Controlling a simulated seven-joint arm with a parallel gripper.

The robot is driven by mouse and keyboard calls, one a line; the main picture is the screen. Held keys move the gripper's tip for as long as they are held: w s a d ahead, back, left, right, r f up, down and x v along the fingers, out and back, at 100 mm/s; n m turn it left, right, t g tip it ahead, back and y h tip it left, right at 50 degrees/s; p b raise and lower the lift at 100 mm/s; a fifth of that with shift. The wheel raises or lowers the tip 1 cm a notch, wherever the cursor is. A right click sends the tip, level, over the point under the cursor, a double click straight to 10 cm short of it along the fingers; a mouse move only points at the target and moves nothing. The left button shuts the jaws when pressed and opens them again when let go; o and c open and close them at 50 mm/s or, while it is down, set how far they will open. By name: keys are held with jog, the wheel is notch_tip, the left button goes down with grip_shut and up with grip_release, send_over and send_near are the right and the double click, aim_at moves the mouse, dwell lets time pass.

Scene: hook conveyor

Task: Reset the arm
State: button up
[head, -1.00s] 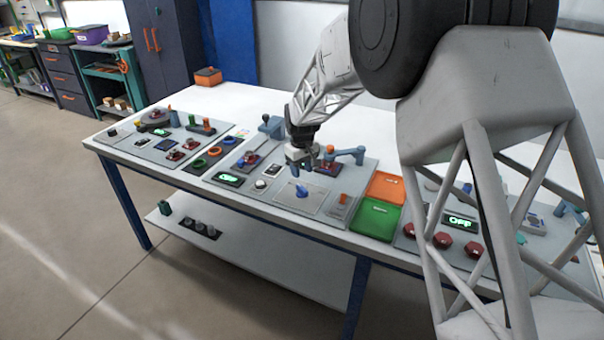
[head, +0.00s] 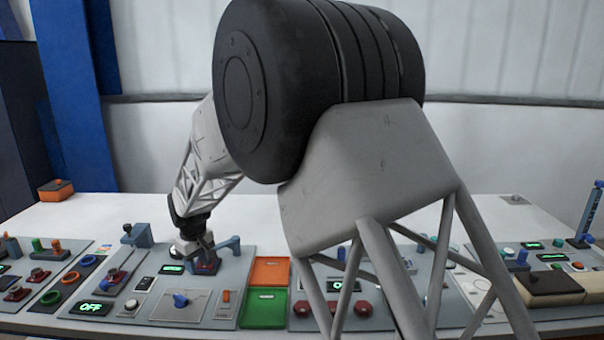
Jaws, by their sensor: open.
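My gripper (head: 193,250) hangs at the end of my arm, pointing down over the panel left of the middle of the table. It is small in the view and its fingers are partly hidden. I see nothing held in it. A dark red block (head: 207,266) shows just below and to the right of it, with a blue-grey handle (head: 230,244) beside it. I cannot tell whether the gripper touches either. My large black arm joint and grey lattice link hide the middle and right of the panels.
The white table (head: 90,212) carries several control panels. A blue knob (head: 181,300) and an orange switch (head: 226,297) lie in front of the gripper. Orange (head: 268,271) and green (head: 263,309) trays sit to its right. An orange box (head: 55,190) stands at the back left.

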jog(key=s+d+r+m, duration=0.2)
jog(key=s+d+r, duration=0.3)
jog(key=d, duration=0.5)
jog(key=s+d+r+m+t, duration=0.15)
jog(key=s+d+r, duration=0.3)
jog(key=d, duration=0.65)
jog(key=s+d+r+m, duration=0.2)
jog(key=s+d+r, duration=0.35)
jog(key=d, duration=0.45)
jog(key=s+d+m, duration=0.2)
jog(key=s+d, duration=0.6)
jog(key=s, duration=0.4)
jog(key=s+d+f+m, duration=0.1)
jog(key=s+d+m, duration=0.2)
jog(key=s+d, duration=0.6)
jog(key=s+t, duration=0.1)
jog(key=s, duration=0.2)
jog(key=shift+s+d+m, duration=0.25)
jog(key=shift+s+m, duration=0.1)
